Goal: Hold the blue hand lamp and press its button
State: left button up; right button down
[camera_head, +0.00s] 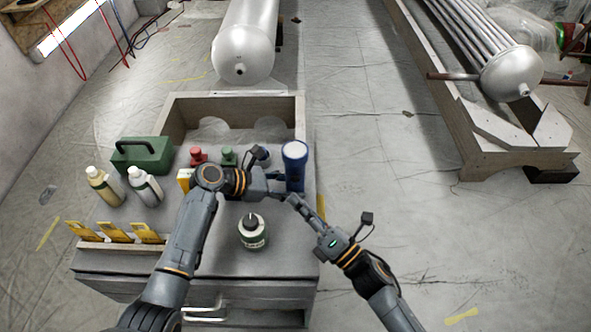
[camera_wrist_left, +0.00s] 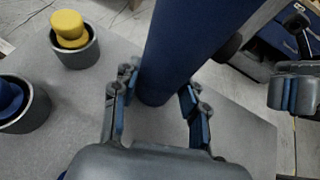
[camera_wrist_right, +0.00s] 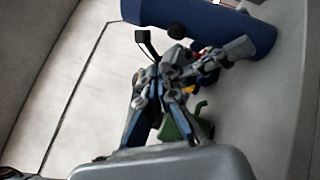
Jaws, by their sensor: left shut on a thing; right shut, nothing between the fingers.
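The blue hand lamp (camera_head: 295,168) stands upright at the right side of the workbench, its pale lens facing up. My left gripper (camera_head: 281,184) is shut around its body. In the left wrist view the lamp (camera_wrist_left: 185,50) rises between the fingers (camera_wrist_left: 160,95).
Open floor lies right of the bench.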

aim_at(299, 190)
jog(key=shift+w, duration=1.4)
jog(key=shift+w, duration=0.15)
jog(key=shift+w, duration=0.3)
dwell(0.3)
jog(key=shift+w, duration=0.1)
dwell(0.3)
jog(key=shift+s, duration=0.55)
jog(key=s, duration=0.6)
dwell(0.4)
